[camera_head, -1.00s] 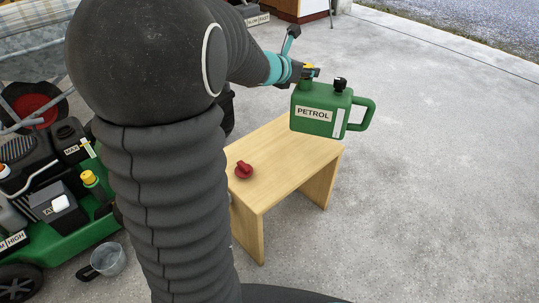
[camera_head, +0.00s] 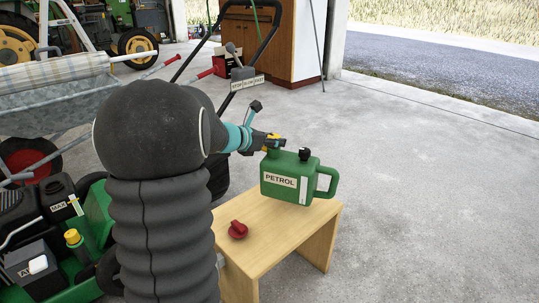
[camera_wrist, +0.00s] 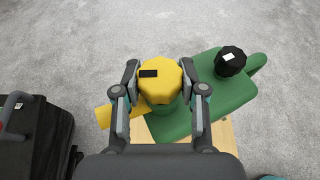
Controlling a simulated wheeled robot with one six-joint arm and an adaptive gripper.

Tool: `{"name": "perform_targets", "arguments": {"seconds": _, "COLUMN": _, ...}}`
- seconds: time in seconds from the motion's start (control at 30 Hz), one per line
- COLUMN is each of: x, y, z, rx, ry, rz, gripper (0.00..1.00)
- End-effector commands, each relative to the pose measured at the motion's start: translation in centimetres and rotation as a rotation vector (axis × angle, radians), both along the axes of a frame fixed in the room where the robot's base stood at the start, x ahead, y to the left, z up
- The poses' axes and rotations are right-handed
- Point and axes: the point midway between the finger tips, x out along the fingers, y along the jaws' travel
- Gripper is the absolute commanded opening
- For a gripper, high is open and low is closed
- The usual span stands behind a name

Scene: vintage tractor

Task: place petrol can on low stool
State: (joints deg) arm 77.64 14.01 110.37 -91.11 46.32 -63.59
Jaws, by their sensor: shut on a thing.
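The green petrol can (camera_head: 292,181) has a PETROL label, a black cap and a handle on its right side. It is upright over the far right end of the low wooden stool (camera_head: 265,245); I cannot tell whether its base touches the top. My gripper (camera_head: 272,141) is shut on the can's yellow cap. In the wrist view, the fingers of my gripper (camera_wrist: 160,84) close on both sides of the yellow cap (camera_wrist: 161,88). The can's green body (camera_wrist: 220,98) hides part of the stool (camera_wrist: 217,135).
A red knob-like object (camera_head: 238,230) lies on the stool's near left part. A green machine (camera_head: 85,262) and a wheelbarrow (camera_head: 60,92) stand at left. A mower handle (camera_head: 240,75) and wooden cabinet (camera_head: 270,45) are behind. Concrete floor (camera_head: 430,180) at right is clear.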

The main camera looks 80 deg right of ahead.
Motion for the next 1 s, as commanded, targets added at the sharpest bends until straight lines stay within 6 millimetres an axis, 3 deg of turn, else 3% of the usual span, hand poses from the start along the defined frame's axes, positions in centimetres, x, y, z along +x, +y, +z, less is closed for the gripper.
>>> {"name": "perform_targets", "arguments": {"seconds": 0.27, "x": 1.2, "y": -0.6, "z": -1.0, "rx": -0.003, "ry": 0.001, "rz": -0.001, "gripper": 0.00}}
{"name": "perform_targets", "arguments": {"seconds": 0.57, "x": 1.2, "y": -0.6, "z": -4.6, "rx": -0.001, "ry": 0.002, "rz": -0.001, "gripper": 0.00}}
{"name": "perform_targets", "arguments": {"seconds": 0.97, "x": 1.2, "y": -0.6, "z": -5.0, "rx": -0.003, "ry": 0.001, "rz": 0.000, "gripper": 0.00}}
{"name": "perform_targets", "arguments": {"seconds": 1.0, "x": 1.2, "y": -0.6, "z": -5.2, "rx": -0.001, "ry": 0.000, "rz": 0.000, "gripper": 0.44}}
